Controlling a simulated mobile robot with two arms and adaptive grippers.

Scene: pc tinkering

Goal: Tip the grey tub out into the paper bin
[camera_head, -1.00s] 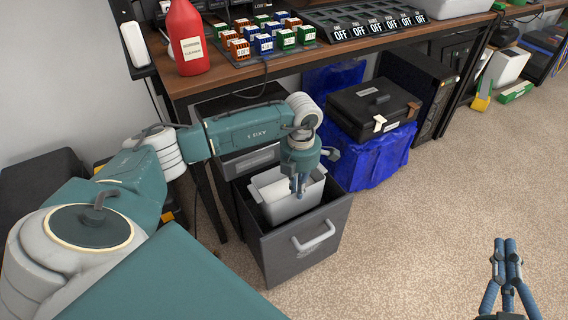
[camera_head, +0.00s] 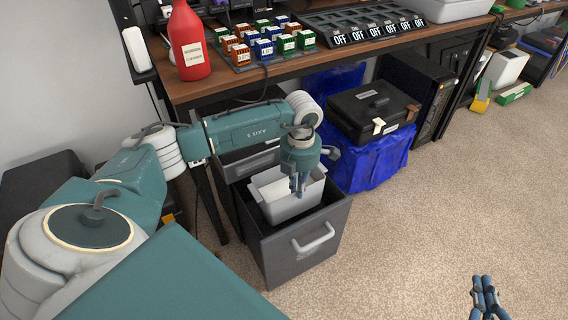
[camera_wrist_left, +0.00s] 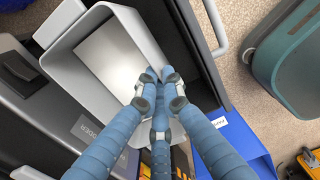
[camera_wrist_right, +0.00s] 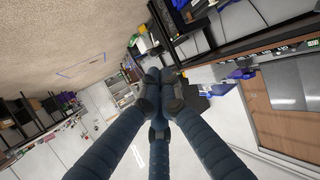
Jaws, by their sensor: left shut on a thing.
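The grey tub (camera_head: 292,207) sits upright in the open dark drawer (camera_head: 290,254) under the workbench. In the left wrist view the tub (camera_wrist_left: 62,65) shows a pale flat surface inside; I cannot tell whether that is its floor or a sheet. My left gripper (camera_head: 299,190) points down and is shut on the tub's wall; its fingertips meet there in the left wrist view (camera_wrist_left: 158,82). My right gripper (camera_head: 485,285) is shut and empty, over the carpet.
The workbench (camera_head: 235,75) overhangs the drawer's back. A blue-covered block (camera_head: 372,168) carrying a black case (camera_head: 372,108) stands right of the drawer. A red bottle (camera_head: 188,45) and several small boxes stand on the bench. The carpet (camera_head: 430,210) at right is clear.

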